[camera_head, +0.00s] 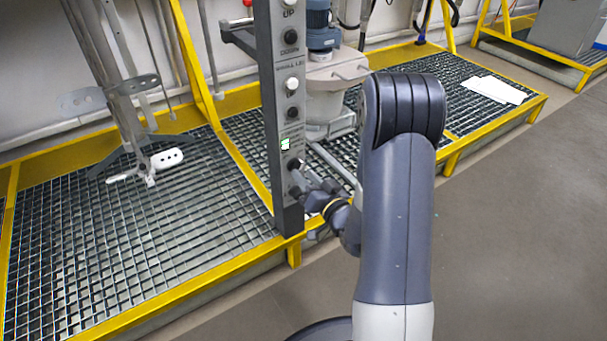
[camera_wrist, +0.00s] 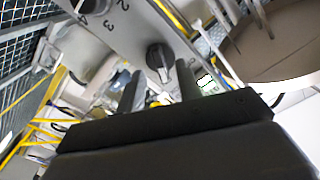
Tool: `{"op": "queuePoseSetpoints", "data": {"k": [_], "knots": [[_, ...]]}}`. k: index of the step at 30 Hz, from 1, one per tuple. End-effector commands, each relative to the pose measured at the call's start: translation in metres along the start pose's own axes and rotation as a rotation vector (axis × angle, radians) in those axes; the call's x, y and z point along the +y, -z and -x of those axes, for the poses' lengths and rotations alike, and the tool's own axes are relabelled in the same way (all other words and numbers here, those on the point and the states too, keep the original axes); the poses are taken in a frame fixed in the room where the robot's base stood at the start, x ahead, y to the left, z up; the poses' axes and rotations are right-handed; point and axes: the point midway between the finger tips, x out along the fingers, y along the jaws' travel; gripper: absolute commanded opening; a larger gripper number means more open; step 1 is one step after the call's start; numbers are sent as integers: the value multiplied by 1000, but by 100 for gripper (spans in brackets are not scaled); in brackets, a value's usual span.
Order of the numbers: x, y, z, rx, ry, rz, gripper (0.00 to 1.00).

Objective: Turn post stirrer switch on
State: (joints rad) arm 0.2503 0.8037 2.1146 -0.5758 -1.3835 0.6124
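The grey post (camera_head: 269,110) stands upright at the platform's front edge, with several round black and white controls down its face. Low on it is a small green-and-white lit patch (camera_head: 285,144), with a dark switch knob (camera_head: 294,163) just below. My gripper (camera_head: 298,181) is at the post's lower part, close to that knob. In the wrist view, a black knob (camera_wrist: 158,57) on a grey panel lies between and beyond the two dark fingers of my gripper (camera_wrist: 159,72). The fingers are apart with nothing held. Contact with the knob cannot be told.
A yellow-edged grating platform (camera_head: 150,230) lies behind and left of the post. A metal agitator (camera_head: 125,95) stands over it at left. A blue motor (camera_head: 321,25) on a grey housing is behind the post. The grey floor (camera_head: 510,230) at right is clear.

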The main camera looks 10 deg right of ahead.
Motion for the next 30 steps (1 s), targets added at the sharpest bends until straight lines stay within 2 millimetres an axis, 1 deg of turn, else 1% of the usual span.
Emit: {"op": "queuePoseSetpoints", "data": {"k": [1,3,6,16,28,30], "knots": [[0,-1,-8,0,3,3,34],[0,-1,-15,0,2,2,34],[0,0,-21,0,1,0,34],[0,0,-24,0,0,0,33],[0,0,-23,-1,0,0,0],[0,0,-23,-1,0,0,0]]}}
